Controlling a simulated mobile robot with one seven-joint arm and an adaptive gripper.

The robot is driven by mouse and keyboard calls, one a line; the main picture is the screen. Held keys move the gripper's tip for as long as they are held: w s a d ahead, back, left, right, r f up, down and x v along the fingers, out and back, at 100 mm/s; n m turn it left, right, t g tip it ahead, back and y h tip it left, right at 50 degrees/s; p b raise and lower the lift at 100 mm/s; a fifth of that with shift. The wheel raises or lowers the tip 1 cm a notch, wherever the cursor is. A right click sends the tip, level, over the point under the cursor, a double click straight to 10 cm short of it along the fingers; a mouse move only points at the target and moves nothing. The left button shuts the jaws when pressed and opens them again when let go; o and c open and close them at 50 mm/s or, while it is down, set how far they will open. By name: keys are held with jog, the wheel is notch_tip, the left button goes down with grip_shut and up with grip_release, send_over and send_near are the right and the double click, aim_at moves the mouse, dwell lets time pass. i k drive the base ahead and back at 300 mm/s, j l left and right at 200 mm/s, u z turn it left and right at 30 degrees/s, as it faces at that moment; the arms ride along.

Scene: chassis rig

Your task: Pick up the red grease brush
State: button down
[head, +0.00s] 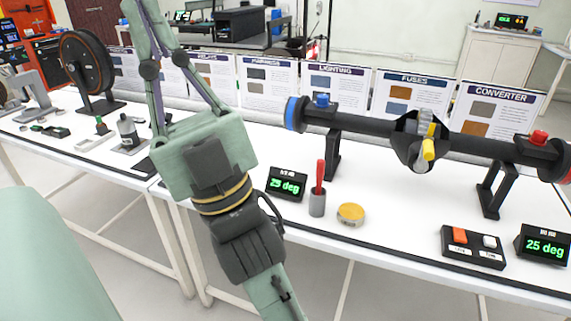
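The red grease brush (320,172) stands upright in a small grey cup (317,204) on the white bench, with its red handle up and its lower end hidden in the cup. My gripper (146,20) is in the left part of the head view, pointing up the picture, left of the brush and well apart from it. Its two green fingers draw close together towards the top edge, where the tips are cut off, so I cannot tell whether it is open or shut. I see nothing held in it.
A yellow round tin (351,214) sits just right of the cup, and a "25 deg" display (287,184) just left. A dark horizontal shaft on stands (350,125) runs behind them. A button box (472,247) lies at right. The bench front between tin and box is clear.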

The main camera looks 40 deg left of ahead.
aim_at(320, 169)
jog(key=u, duration=0.95)
